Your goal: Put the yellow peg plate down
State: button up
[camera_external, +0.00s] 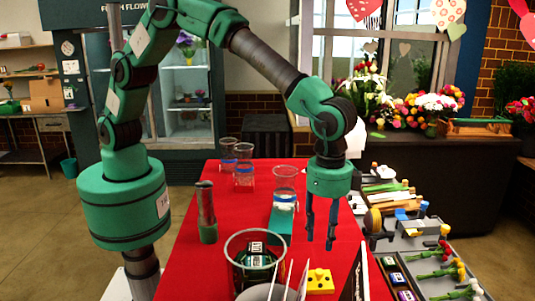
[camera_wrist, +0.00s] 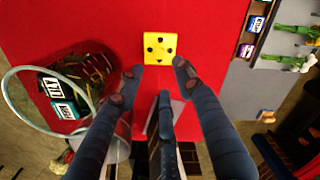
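The yellow peg plate (camera_external: 320,281) lies flat on the red table near its front, beside a large clear glass container. In the wrist view the yellow peg plate (camera_wrist: 160,47) shows as a small square with several dark spots on its face. My gripper (camera_external: 320,243) points straight down above the table, behind and above the plate. Its two fingers are spread apart with nothing between them. In the wrist view the plate is beyond the open fingertips of my gripper (camera_wrist: 156,70), and the fingers do not appear to touch it.
The glass container (camera_external: 256,262) with dark labelled items inside stands left of the plate. A clear cup (camera_external: 285,183) and a grey-green cylinder (camera_external: 206,212) stand farther back. Upright white and dark panels are at the front. A grey surface (camera_external: 419,243) with flowers is at the right.

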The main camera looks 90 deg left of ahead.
jog(key=s+a+r+n+t, duration=0.1)
jog(key=s+a+r, duration=0.3)
jog(key=a+r, duration=0.45)
jog(key=s+a+r+n+t, duration=0.1)
jog(key=s+a+r+n, duration=0.15)
jog(key=a+r, duration=0.65)
jog(key=s+a+r+n, duration=0.1)
jog(key=s+a+r, duration=0.5)
jog(key=a, duration=0.4)
jog(key=s+a+r+n+t, duration=0.2)
jog(key=s+a+r, duration=0.3)
jog(key=s+a, duration=0.55)
jog(key=s+a+f+n, duration=0.1)
jog(key=s+a, duration=0.3)
jog(key=s, duration=0.3)
jog(key=s+a+f+n+t, duration=0.1)
jog(key=s+a, duration=0.3)
jog(key=s, duration=0.4)
jog(key=shift+a+f+t, duration=0.25)
jog(key=shift+f+t, duration=0.05)
jog(key=shift+s+n, duration=0.1)
jog(key=shift+n, duration=0.15)
notch_tip(320, 180, down, 6)
jog(key=b, duration=0.5)
jog(key=shift+r+b, duration=0.25)
jog(key=shift+b, duration=0.05)
